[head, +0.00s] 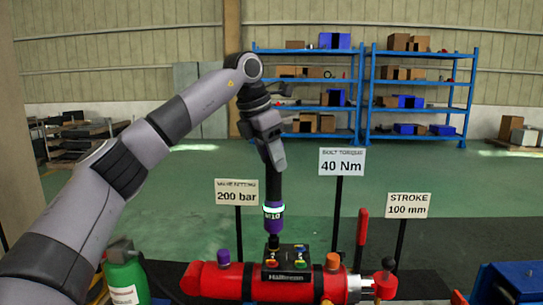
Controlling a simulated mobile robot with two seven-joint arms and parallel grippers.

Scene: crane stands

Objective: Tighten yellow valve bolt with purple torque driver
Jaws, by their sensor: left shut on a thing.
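My left gripper (274,158) is shut on a torque driver (273,218) and holds it upright. The driver has a dark upper shaft, a purple lower body with a pale ring and lettering, and a narrow dark tip. The tip points down at the back left of a black valve block (290,279) on a red cylinder. The block's top carries several small coloured bolts. I cannot tell whether the tip touches a bolt. My right gripper is out of view.
The red cylinder (215,281) lies across the front, with purple and orange caps. Signs behind it read 200 bar, 40 Nm (342,162) and 100 mm. A red-handled lever (362,228) stands to the right. A green bottle (126,278) is at left, a blue container (508,284) at right.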

